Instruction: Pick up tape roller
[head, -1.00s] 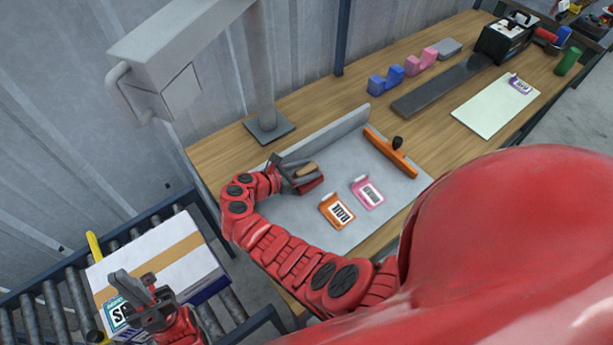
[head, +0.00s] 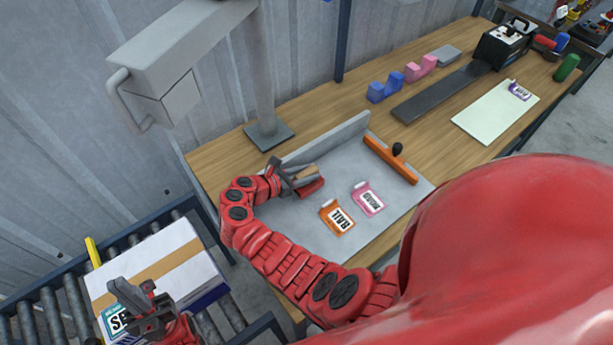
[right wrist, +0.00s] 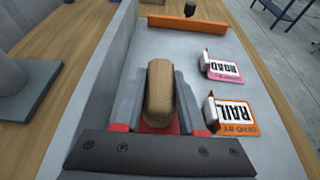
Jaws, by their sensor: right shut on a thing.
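A tan, rounded wooden handle, which looks like the tape roller's (head: 307,173), sits between the jaws of my right gripper (head: 303,180) over the grey tray (head: 310,222). In the right wrist view the tape roller (right wrist: 159,92) lies lengthwise between the two grey fingers of the right gripper (right wrist: 158,100), with a red part under it. The gripper is shut on it. Whether it touches the tray is hidden. My left gripper (head: 143,300) is over the white box at lower left, fingers apart and empty.
Orange RAIL (head: 337,218) and pink ROAD (head: 368,199) tags lie on the tray. An orange bar with a black knob (head: 390,160) lies at its far end. A post (head: 270,135) stands behind. The white box (head: 165,262) sits on a roller conveyor (head: 40,310).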

